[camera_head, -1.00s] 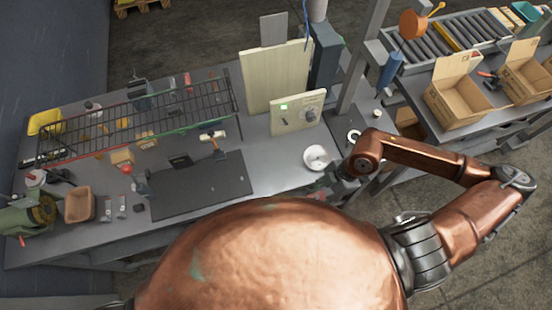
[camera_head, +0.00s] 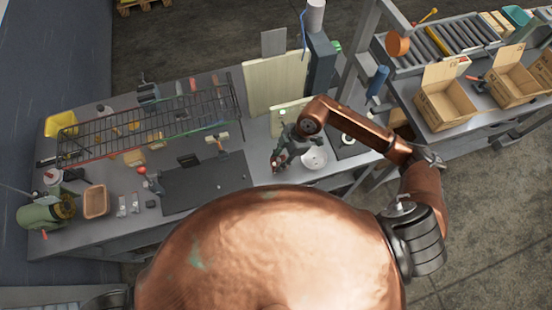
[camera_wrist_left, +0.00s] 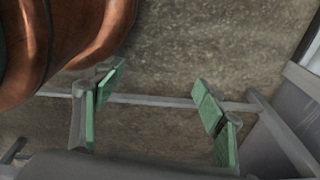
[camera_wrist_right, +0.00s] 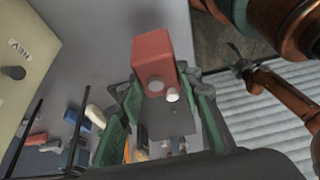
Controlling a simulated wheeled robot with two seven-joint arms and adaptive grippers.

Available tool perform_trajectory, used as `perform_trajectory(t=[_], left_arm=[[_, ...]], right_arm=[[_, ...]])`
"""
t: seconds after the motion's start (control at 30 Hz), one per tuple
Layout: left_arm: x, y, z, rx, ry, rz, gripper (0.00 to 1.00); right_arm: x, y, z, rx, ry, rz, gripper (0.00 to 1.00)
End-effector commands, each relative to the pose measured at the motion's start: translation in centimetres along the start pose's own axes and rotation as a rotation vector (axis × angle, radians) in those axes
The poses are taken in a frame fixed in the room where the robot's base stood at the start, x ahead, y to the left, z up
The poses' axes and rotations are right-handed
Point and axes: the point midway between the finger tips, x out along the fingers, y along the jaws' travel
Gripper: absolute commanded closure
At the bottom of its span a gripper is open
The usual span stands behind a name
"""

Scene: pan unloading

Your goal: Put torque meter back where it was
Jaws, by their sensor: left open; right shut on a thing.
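My right gripper (camera_head: 283,152) is over the workbench, between the dark mat and the white round dish. In the right wrist view, the right gripper (camera_wrist_right: 165,112) is shut on a red and grey device with a pale round knob, which looks like the torque meter (camera_wrist_right: 153,52). Its red end points away from the wrist, and the fingers partly hide its sides. I cannot tell whether it touches the bench. My left gripper (camera_wrist_left: 158,105) is open and empty above the concrete floor, and it does not show in the head view.
The dark mat (camera_head: 205,185) lies left of the right gripper, and the white dish (camera_head: 314,158) just right. A wire rack (camera_head: 155,118) stands over small items at the back left. A cream panel with a knob (camera_wrist_right: 25,55) is close by. Cardboard boxes (camera_head: 445,97) stand far right.

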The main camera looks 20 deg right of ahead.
Motion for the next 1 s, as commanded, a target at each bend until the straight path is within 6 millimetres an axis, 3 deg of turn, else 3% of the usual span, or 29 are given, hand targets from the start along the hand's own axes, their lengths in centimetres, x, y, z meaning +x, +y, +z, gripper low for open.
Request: perform_trajectory(t=[0.13, 0.4, 0.63, 1.0], left_arm=[[-0.6, 0.1, 0.9, -0.002, -0.012, 0.001, 0.35], [-0.8, 0.1, 1.1, -0.003, -0.016, 0.001, 0.35], [-1.9, 0.0, 0.7, -0.002, -0.012, 0.0, 0.35], [-1.8, 0.0, 0.5, -0.001, -0.009, 0.0, 0.35]], right_arm=[[2.1, 1.9, 0.8, 0.002, 0.001, -0.002, 1.0], [4.0, 3.4, 1.5, 0.001, 0.0, -0.001, 1.0], [6.4, 3.3, 2.5, 0.0, 0.001, 0.0, 1.0], [6.9, 3.3, 2.7, -0.001, 0.0, 0.0, 1.0]])
